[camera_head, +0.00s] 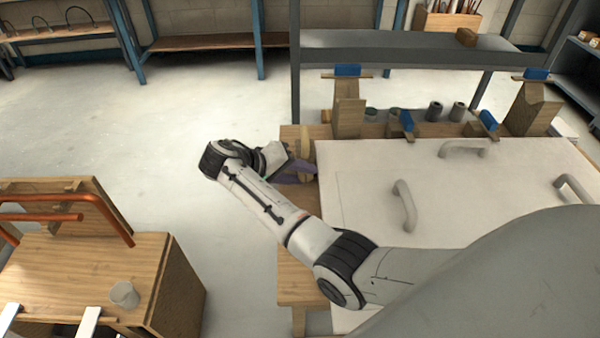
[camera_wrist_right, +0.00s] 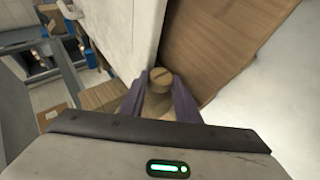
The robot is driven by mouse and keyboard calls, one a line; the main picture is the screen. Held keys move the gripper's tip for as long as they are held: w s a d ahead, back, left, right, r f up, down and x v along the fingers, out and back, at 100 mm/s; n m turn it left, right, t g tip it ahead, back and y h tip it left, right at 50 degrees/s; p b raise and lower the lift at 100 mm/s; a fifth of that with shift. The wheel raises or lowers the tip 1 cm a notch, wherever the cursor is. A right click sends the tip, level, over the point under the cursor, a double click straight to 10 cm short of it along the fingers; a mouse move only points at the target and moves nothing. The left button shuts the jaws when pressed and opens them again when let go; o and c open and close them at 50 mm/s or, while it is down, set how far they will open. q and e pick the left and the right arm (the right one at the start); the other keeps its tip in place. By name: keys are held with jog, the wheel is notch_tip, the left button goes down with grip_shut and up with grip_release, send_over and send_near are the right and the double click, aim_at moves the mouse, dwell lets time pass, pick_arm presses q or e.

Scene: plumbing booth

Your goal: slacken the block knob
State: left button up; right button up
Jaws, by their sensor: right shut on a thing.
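The block knob (camera_wrist_right: 160,80) is a round, pale wooden knob with a dark line across its top. It shows in the right wrist view between the two purple fingers of my right gripper (camera_wrist_right: 161,88), which is shut on it. In the head view my right gripper (camera_head: 303,168) is at the left edge of the white panel (camera_head: 360,190), and the knob cannot be made out there. My left gripper is not in view.
Curved grey handles (camera_head: 404,205) stand up from the panel. Wooden posts with blue clamps (camera_head: 347,71) and several grey cylinders (camera_head: 434,111) line its far edge. A wooden bench with copper pipes (camera_head: 80,203) and a cup (camera_head: 124,294) stands at left. Open floor lies between.

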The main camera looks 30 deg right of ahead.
jog(key=shift+a+f+h+b, duration=0.1)
jog(key=shift+f+h+b, duration=0.15)
jog(key=shift+h+b, duration=0.25)
jog(key=b, duration=0.1)
jog(key=h+b, duration=0.1)
jog(key=b, duration=0.1)
jog(key=shift+w+a+f+n+g+h, duration=0.1)
jog(key=shift+w+f+n+g+h, duration=0.05)
jog(key=shift+f+n+g+h, duration=0.2)
jog(key=h+b, duration=0.1)
jog(key=b, duration=0.2)
jog(key=shift+f+n+g+h+b, duration=0.15)
jog(key=shift+n+g+h+b, duration=0.2)
jog(key=shift+b, duration=0.05)
jog(key=h+b, duration=0.1)
jog(key=b, duration=0.2)
jog(key=shift+a+n+h, duration=0.1)
jog(key=shift+n+h, duration=0.2)
jog(key=shift+n, duration=0.1)
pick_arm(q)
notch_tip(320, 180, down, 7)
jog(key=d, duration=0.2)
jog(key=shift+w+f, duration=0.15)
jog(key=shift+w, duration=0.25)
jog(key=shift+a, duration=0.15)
pick_arm(e)
jog(key=shift+r+g, duration=0.2)
jog(key=shift+g, duration=0.2)
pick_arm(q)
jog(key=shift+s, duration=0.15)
